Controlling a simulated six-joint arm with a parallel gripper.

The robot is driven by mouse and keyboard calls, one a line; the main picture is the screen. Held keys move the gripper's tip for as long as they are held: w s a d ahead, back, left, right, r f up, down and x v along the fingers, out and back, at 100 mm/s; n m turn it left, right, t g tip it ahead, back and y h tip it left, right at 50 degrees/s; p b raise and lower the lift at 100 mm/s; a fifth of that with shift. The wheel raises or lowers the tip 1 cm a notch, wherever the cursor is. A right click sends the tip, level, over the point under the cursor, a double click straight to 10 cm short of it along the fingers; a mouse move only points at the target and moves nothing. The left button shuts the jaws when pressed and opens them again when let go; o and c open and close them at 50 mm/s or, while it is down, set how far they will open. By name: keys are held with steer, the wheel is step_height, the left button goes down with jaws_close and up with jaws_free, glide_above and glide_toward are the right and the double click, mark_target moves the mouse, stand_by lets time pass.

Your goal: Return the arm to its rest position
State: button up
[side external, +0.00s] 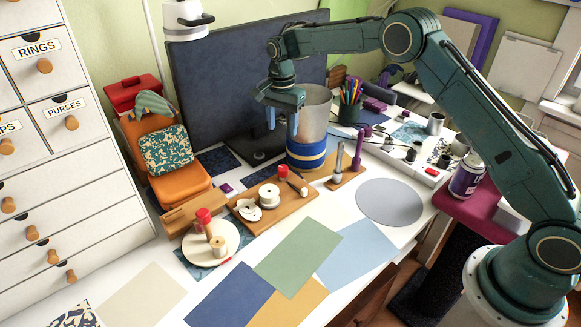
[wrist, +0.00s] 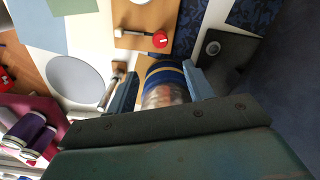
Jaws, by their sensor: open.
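My gripper (side external: 281,122) hangs from my raised arm with its fingers pointing down, at the upper left rim of a tall translucent bin (side external: 313,112) with a blue and yellow base. The blue fingers are apart, with no object visibly held. In the wrist view my gripper (wrist: 160,86) has one finger at each side of the picture of the bin (wrist: 163,75). I cannot tell whether a finger touches the bin. My arm arches high from its base at the right.
A dark monitor (side external: 225,80) stands behind. Wooden boards (side external: 290,208) with spools and tools lie in front of the bin. A pen cup (side external: 348,108) is to its right. An orange chair with a patterned bag (side external: 166,150) is at left. Coloured sheets (side external: 298,258) cover the front.

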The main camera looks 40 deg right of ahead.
steer(key=s+d+r+n+t, duration=0.1)
steer(key=s+r+n+t, duration=0.4)
steer(key=s+r, duration=1.4)
steer(key=s+n, duration=0.9)
steer(key=s, duration=1.5)
steer(key=shift+s+d+f+t, duration=0.2)
steer(key=shift+s+d+t, duration=0.1)
steer(key=shift+d, duration=0.1)
steer(key=shift+w, duration=0.1)
